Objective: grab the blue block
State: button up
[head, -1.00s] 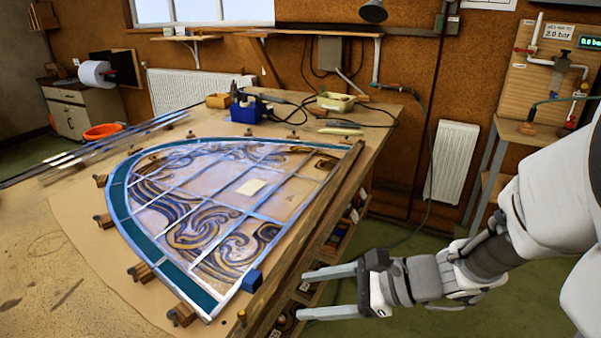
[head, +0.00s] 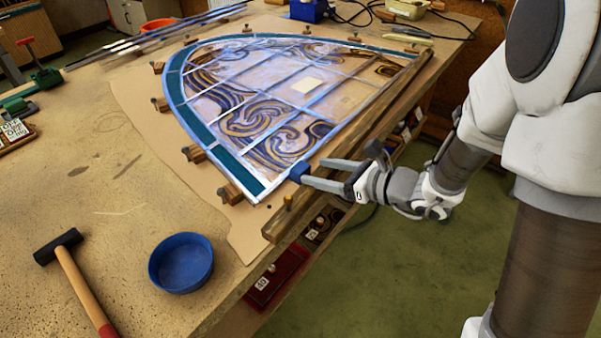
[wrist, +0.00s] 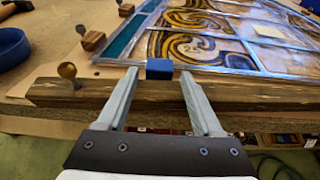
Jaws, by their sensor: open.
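The small blue block (head: 299,171) sits at the near corner of the leaded panel, by the wooden edge bar. In the wrist view the blue block (wrist: 159,69) lies just beyond the fingertips, centred between them. My gripper (head: 325,172) is open and empty at the table's right edge, with its fingers pointing left toward the block. In the wrist view my gripper (wrist: 160,76) has one finger on each side of the block's line, reaching over the wooden bar. I cannot tell whether a fingertip touches the block.
The leaded panel (head: 250,84) lies on the workbench, held by several wooden blocks. A wooden bar (head: 352,140) runs along its right side. A blue bowl (head: 181,262) and a hammer (head: 76,280) lie at the front left. A blue soldering stand (head: 308,10) is at the back.

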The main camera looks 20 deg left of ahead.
aim_at(299, 166)
jog(key=x, duration=0.6)
jog(key=shift+a+b, duration=0.1)
jog(key=shift+b, duration=0.2)
grip_shut()
jog(key=shift+r, duration=0.15)
